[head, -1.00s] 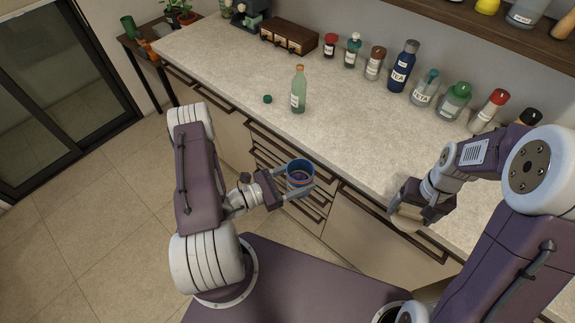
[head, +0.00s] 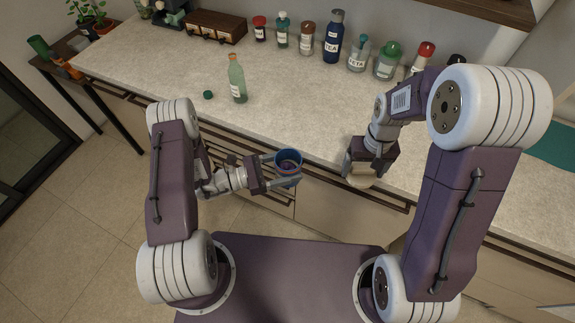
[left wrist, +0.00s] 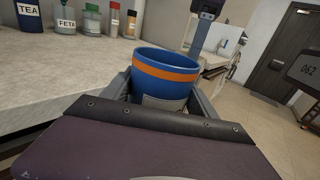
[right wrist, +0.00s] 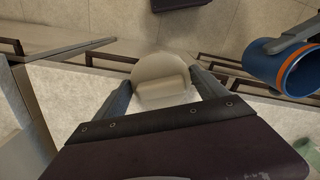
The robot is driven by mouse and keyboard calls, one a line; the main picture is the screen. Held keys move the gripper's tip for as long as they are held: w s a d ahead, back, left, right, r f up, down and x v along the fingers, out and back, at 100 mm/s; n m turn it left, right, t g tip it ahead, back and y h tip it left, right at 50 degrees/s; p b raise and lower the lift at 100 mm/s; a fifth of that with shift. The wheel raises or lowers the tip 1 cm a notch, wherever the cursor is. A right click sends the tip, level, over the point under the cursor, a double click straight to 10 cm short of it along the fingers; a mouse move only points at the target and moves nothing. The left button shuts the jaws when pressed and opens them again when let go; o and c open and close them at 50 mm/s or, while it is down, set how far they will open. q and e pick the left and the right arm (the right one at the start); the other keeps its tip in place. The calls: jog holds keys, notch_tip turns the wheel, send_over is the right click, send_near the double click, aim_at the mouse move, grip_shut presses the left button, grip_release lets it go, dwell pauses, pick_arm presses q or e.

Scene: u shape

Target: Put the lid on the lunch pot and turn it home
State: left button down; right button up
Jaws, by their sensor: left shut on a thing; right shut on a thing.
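The lunch pot (head: 289,157) is a blue cup with an orange band and an open top. My left gripper (head: 290,172) is shut around its side and holds it upright in front of the counter edge. The pot fills the middle of the left wrist view (left wrist: 166,68). The lid (head: 360,181) is a cream disc with a raised grip bar, clear in the right wrist view (right wrist: 160,66). My right gripper (head: 364,172) is shut on that bar. The lid is to the right of the pot and apart from it. The pot also shows in the right wrist view (right wrist: 281,66).
The pale counter (head: 190,75) runs behind both grippers. A green bottle (head: 237,83) and a small green cap (head: 208,95) stand on it. Several jars and a blue TEA bottle (head: 333,40) line the back. Dark drawer handles (head: 265,192) stick out below the edge.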

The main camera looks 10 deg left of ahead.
jog(key=a+r+n, duration=0.4)
jog(key=a+r, duration=0.1)
jog(key=a, duration=0.5)
jog(key=w+a+r+n, duration=0.1)
jog(key=a+r+n, duration=0.3)
jog(key=a, duration=0.7)
jog(key=shift+r, duration=0.45)
jog(key=shift+w, duration=0.1)
jog(key=shift+f, duration=2.05)
jog(key=shift+f, duration=0.85)
jog(key=shift+f, duration=0.55)
